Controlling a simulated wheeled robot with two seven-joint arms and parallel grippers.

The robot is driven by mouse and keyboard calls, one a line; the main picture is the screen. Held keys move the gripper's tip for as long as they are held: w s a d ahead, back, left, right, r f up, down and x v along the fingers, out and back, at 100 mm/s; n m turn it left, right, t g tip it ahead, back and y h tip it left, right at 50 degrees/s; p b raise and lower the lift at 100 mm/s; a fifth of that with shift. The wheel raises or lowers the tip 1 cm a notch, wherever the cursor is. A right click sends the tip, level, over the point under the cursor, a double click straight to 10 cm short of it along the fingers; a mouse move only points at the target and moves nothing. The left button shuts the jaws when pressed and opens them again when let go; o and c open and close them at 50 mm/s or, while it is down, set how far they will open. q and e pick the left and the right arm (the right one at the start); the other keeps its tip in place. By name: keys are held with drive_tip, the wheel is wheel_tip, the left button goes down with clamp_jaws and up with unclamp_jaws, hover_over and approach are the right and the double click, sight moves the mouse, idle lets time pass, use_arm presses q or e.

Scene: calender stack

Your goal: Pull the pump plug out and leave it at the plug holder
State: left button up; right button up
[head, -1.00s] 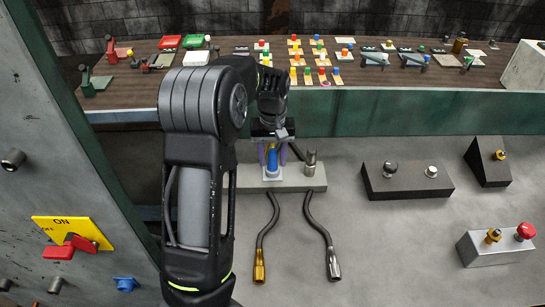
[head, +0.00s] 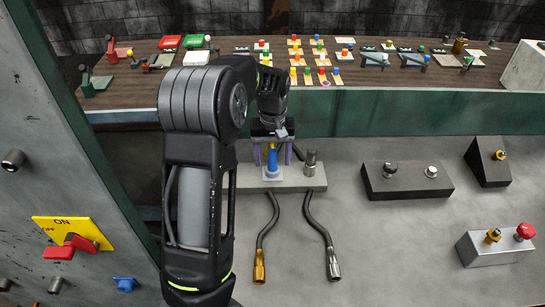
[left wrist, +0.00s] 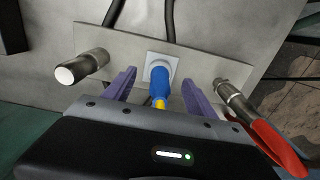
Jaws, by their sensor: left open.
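A blue plug with a yellow upper part (head: 272,164) stands upright on a white square base on the grey mounting plate (head: 245,181). It also shows in the left wrist view (left wrist: 159,84). No label shows which part is the pump plug or the plug holder. My left gripper (head: 272,153) is open, its purple fingers (left wrist: 158,92) on either side of the blue plug with a visible gap on both sides. My right gripper is not in view.
A silver connector (head: 310,165) stands right of the blue plug on the plate. Two dark cables with a gold end (head: 259,268) and a silver end (head: 333,266) lie in front. A black box (head: 408,184) is at right. A yellow switch panel (head: 88,231) is at left.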

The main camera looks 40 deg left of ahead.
sight(273, 147)
use_arm(q)
drive_tip(key=shift+r+p, duration=1.7)
drive_tip(key=shift+r, duration=0.6)
drive_tip(key=shift+r+p, duration=0.3)
drive_tip(key=shift+r, duration=0.85)
